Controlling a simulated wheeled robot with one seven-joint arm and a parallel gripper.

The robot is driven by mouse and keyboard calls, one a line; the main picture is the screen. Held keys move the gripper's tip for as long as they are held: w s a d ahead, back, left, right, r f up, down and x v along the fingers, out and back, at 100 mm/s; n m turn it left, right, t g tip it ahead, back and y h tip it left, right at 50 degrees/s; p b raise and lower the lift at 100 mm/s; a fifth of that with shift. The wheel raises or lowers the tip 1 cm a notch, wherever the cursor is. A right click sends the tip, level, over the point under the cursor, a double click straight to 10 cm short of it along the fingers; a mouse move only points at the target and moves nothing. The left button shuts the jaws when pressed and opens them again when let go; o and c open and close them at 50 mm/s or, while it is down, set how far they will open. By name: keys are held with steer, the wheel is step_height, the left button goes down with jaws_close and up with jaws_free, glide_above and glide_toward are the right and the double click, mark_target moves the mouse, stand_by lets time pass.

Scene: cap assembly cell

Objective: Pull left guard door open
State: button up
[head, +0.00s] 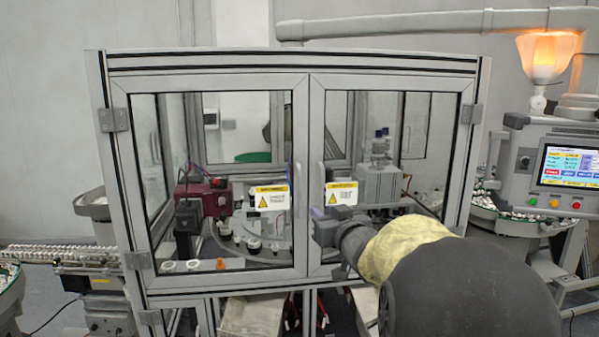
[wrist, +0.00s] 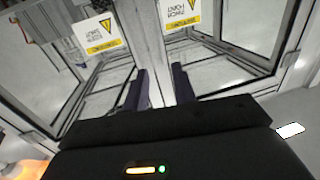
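The left guard door (head: 301,130) is a grey-framed clear panel hinged at its left side. It looks shut, its inner edge next to the right guard door (head: 317,120), which also looks shut. My gripper (head: 318,213) is in front of the meeting edges of the doors, low near the middle. In the wrist view, my gripper (wrist: 160,88) shows two dark fingers spread apart, with the door frame seen beyond the gap. I see nothing held between them. Whether a finger touches a door or handle cannot be told. My arm hides the lower part of the right door.
Yellow warning labels (head: 268,198) (head: 341,194) are on both doors. A control panel with screen (head: 572,165) and an orange lamp (head: 547,55) stand at the right. A conveyor (head: 60,253) runs at the left. Floor space outside the cell is only partly visible.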

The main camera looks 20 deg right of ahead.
mark_target(300, 187)
steer(key=shift+r, duration=0.35)
steer(key=shift+w, duration=0.1)
steer(key=w+p, duration=0.2)
steer(key=w, duration=0.3)
steer(key=w+d+p, duration=0.1)
steer(key=w+p, duration=0.1)
steer(key=w, duration=0.3)
steer(key=w+p, duration=0.3)
steer(key=w, duration=0.3)
steer(key=shift+d+r, duration=0.1)
steer(key=shift+d, duration=0.1)
steer(key=shift+w, duration=0.6)
jaws_close()
